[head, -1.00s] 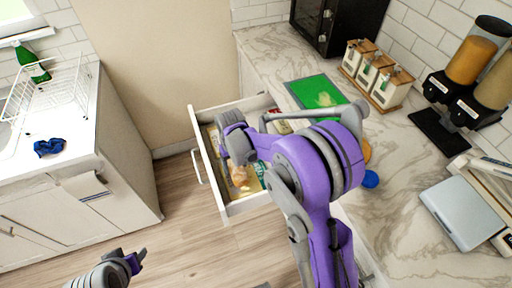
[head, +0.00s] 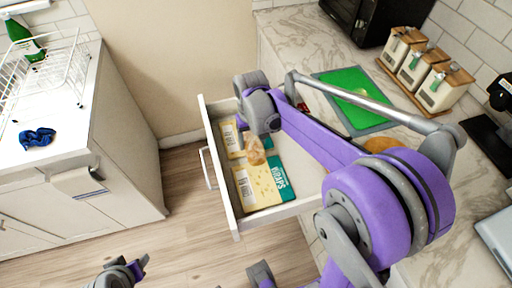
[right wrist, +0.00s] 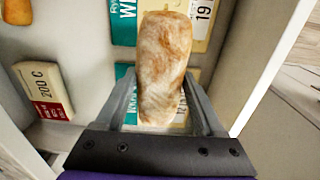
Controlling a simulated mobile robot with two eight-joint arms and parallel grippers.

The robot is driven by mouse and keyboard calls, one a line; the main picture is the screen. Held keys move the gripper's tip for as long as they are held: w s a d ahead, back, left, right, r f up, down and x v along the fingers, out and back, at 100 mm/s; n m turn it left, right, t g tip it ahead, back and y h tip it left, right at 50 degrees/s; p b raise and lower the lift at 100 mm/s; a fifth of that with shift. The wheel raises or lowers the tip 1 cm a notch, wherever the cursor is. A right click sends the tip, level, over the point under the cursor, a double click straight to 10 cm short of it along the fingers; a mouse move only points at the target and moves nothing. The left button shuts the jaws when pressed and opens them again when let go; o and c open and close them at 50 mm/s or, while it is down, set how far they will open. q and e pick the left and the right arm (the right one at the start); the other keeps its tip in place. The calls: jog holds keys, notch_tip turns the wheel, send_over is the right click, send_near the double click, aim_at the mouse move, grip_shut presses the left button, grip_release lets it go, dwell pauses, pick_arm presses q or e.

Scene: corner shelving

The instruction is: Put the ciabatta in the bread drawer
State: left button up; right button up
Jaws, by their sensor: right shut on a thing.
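The ciabatta (head: 256,152), a pale floury loaf, shows below my right gripper (head: 262,132) in the head view. In the right wrist view the ciabatta (right wrist: 163,60) lies lengthwise between the fingers of the gripper (right wrist: 163,95), which is shut on it. The open drawer (head: 222,185) is below the loaf and holds flat packs. A clear touch between loaf and packs cannot be told. My left gripper (head: 137,267) is low at the left, away from the drawer; its jaws are too small to judge.
A wraps pack (head: 262,188) lies in the drawer's near part. A small box marked 200 C (right wrist: 45,90) and a brown item (right wrist: 17,10) lie to the left in the wrist view. A green board (head: 352,100) and wooden-lidded canisters (head: 412,65) stand on the counter.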

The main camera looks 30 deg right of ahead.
aim_at(252, 149)
jog(key=shift+f, duration=2.25)
jog(key=shift+f+b, duration=0.6)
jog(key=shift+b, duration=0.05)
jog(key=o, duration=1.4)
jog(key=shift+w, duration=0.1)
jog(key=shift+c, duration=0.2)
jog(key=shift+r, duration=0.15)
